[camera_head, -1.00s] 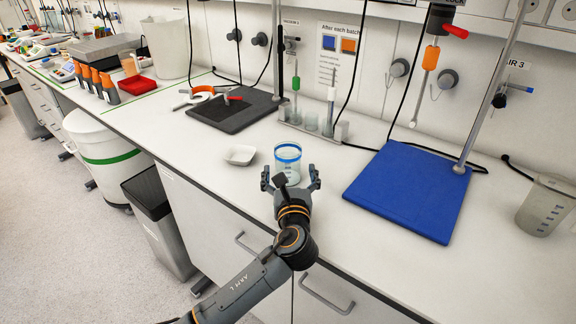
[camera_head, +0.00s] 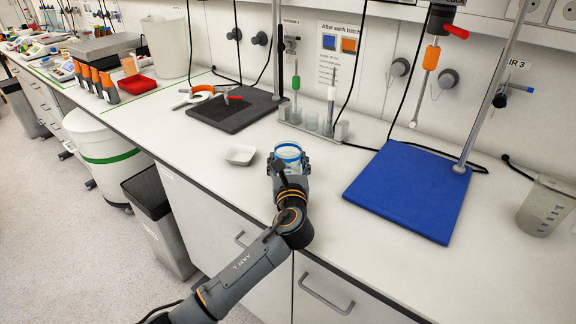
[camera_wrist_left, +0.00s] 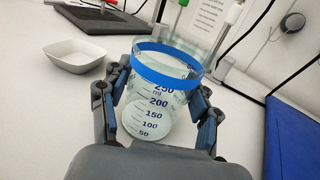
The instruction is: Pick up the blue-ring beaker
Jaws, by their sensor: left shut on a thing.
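The blue-ring beaker (camera_head: 288,151) is clear glass with a blue band near its rim, and it stands upright on the white bench. In the left wrist view the beaker (camera_wrist_left: 158,92) shows its volume marks and pale contents. My left gripper (camera_head: 289,164) is shut on the beaker, with one finger on each side of it. The fingers (camera_wrist_left: 160,106) also show in the left wrist view, pressed to the beaker's sides. The gripper hides the beaker's lower part in the head view. My right gripper is not in view.
A small white dish (camera_head: 240,155) lies just left of the beaker. A blue mat (camera_head: 410,192) with a stand is to the right. A rack (camera_head: 313,124) with tools stands behind. A grey measuring jug (camera_head: 545,206) is at the far right.

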